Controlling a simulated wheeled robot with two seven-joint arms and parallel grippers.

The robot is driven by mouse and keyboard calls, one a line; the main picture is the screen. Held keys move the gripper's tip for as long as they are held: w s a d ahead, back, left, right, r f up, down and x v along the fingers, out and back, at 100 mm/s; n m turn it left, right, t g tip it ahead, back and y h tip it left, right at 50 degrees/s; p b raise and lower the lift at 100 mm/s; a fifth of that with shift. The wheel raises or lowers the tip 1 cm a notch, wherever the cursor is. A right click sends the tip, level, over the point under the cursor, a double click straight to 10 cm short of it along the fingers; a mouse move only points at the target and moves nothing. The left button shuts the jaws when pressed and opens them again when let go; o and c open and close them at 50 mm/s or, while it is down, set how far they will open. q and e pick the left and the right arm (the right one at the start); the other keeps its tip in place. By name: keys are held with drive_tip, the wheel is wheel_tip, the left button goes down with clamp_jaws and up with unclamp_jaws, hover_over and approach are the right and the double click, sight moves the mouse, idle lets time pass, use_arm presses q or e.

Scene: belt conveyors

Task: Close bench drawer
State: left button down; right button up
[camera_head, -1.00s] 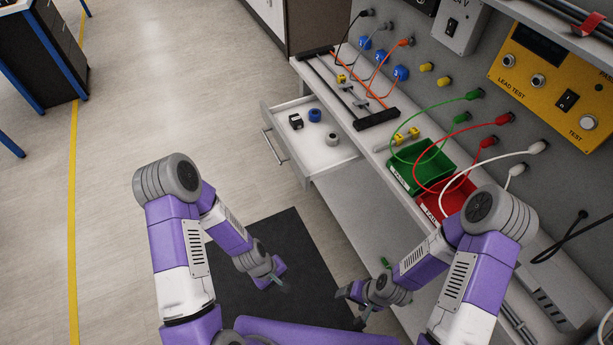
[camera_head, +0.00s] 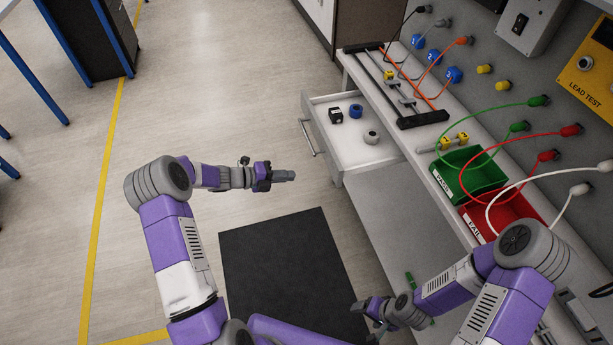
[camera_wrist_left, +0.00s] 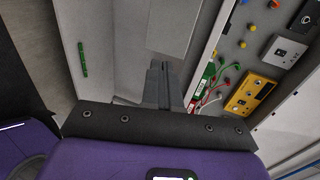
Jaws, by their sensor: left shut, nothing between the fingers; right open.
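The bench drawer (camera_head: 345,158) is pulled open from the white bench in the head view. Its handle (camera_head: 307,138) is on the front face, at the drawer's left side. Inside lie a black block, a blue ring and a grey ring. My left gripper (camera_head: 290,176) is shut and empty, a little in front of and below the drawer handle in the picture, apart from it. In the left wrist view its shut fingers (camera_wrist_left: 157,82) point toward the pale bench. My right gripper (camera_head: 366,318) is open and empty, low beside the bench's front.
On the bench top stand a green bin (camera_head: 482,170), a red bin (camera_head: 518,212) and a black-ended rack (camera_head: 422,119). Coloured cables hang from the back panel. A dark mat (camera_head: 285,265) lies on the floor. Floor left of the drawer is clear.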

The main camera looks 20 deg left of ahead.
sight(334, 172)
use_arm(q)
drive_tip(key=b+x, duration=0.3)
drive_tip(key=x, duration=0.9)
drive_tip(key=shift+w+d+r, duration=0.1)
drive_tip(key=shift+d+r, duration=0.05)
drive_tip(key=shift+d, duration=0.1)
drive_tip(key=shift+w+d+b, duration=0.25)
drive_tip(key=shift+d+b, duration=0.1)
drive_tip(key=shift+r, duration=0.1)
